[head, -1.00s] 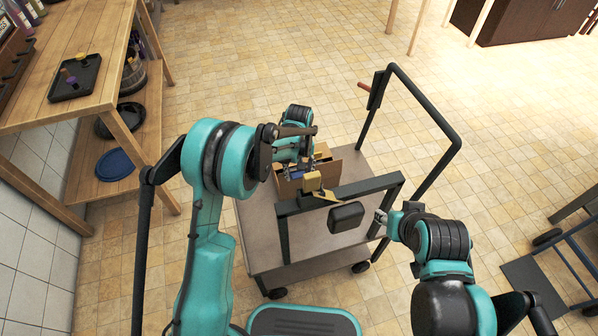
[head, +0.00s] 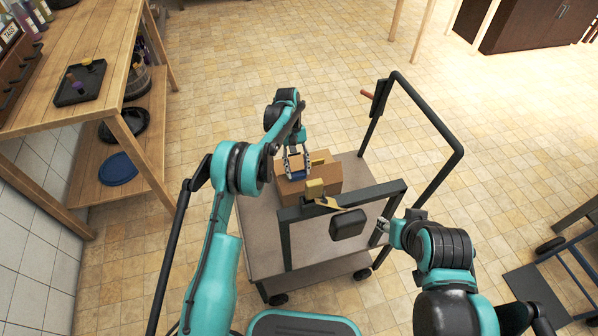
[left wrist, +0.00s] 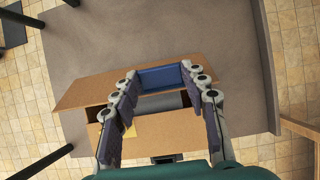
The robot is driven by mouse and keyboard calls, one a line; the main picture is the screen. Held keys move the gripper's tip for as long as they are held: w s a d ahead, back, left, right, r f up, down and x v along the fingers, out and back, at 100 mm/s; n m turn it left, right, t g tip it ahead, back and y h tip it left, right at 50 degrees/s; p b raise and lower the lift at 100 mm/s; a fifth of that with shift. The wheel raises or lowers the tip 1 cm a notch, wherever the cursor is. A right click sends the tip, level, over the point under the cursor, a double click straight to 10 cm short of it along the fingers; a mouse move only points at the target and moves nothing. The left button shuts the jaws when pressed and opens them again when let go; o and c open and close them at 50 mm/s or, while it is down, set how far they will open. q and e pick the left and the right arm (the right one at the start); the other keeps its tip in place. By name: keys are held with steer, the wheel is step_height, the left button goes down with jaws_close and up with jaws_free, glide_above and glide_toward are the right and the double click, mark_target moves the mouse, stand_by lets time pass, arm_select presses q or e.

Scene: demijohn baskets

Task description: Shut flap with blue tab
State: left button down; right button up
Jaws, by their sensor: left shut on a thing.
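A brown cardboard box (head: 328,182) stands on the grey cart. My left gripper (head: 297,172) is over its left part, with its fingers at the blue tab (head: 304,178). In the left wrist view, my left gripper (left wrist: 160,88) is shut on the blue tab (left wrist: 160,77), which lies between its fingers on the brown flap (left wrist: 85,91). A dark gap shows between this flap and the near panel (left wrist: 170,128), with something grey inside. A yellow tab (head: 320,158) also shows on the box. My right gripper (head: 380,232) is near the cart's right side, apart from the box; its fingers are too small to read.
A wooden bench (head: 105,88) stands at left. Open tiled floor lies behind.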

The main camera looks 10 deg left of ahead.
arm_select(q)
steer(key=shift+w+f, duration=0.1)
steer(key=c, duration=0.8)
jaws_free()
steer(key=shift+a, duration=0.1)
steer(key=v, duration=0.7)
steer(key=shift+w+r, duration=0.2)
steer(key=shift+r, duration=0.05)
